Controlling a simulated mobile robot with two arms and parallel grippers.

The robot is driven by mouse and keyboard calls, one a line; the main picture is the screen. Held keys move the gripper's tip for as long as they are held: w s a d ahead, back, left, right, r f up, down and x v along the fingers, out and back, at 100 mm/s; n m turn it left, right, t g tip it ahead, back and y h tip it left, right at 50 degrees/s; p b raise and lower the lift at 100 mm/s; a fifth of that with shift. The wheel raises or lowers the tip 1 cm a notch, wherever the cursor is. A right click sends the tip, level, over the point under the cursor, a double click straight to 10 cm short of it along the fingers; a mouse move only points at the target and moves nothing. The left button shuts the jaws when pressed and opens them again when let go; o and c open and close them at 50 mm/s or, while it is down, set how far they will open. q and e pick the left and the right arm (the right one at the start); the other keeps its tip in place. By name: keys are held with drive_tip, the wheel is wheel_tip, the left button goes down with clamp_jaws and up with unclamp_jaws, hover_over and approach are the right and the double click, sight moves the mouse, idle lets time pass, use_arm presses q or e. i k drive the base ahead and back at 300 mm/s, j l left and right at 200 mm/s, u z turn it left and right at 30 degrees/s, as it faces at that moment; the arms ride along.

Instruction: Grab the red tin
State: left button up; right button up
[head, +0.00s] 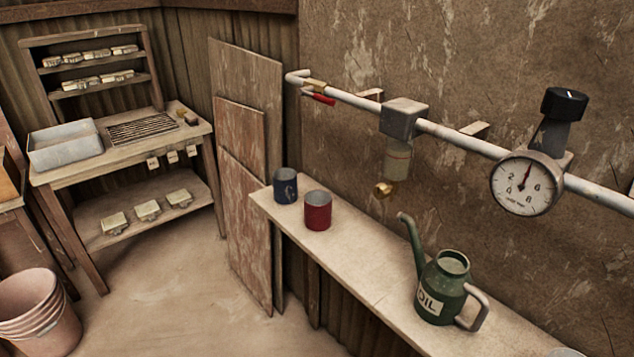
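The red tin (317,211) stands upright on the narrow wooden shelf (362,270) along the wall, near its far left end. It looks open at the top. A dark blue tin (286,186) stands just behind it to the left, with a small gap that is hard to judge. Neither of my grippers shows in the head view, and nothing is touching the red tin.
A green oil can (442,288) stands on the shelf, right of the tins. Above run a pipe (455,137), a filter bowl (397,160) and a pressure gauge (526,184). Boards (245,190) lean left of the shelf. A workbench (120,160) and buckets (35,312) are left; floor between is clear.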

sight(318, 203)
drive_tip(key=i+j+z, duration=0.1)
drive_tip(key=j, duration=0.25)
drive_tip(key=i+j+z, duration=0.1)
drive_tip(key=i+j, duration=0.15)
drive_tip(key=j, duration=0.15)
drive_tip(key=i+j+z, duration=0.1)
drive_tip(key=j, duration=0.3)
drive_tip(key=i+j+z, duration=0.1)
drive_tip(key=j, duration=0.3)
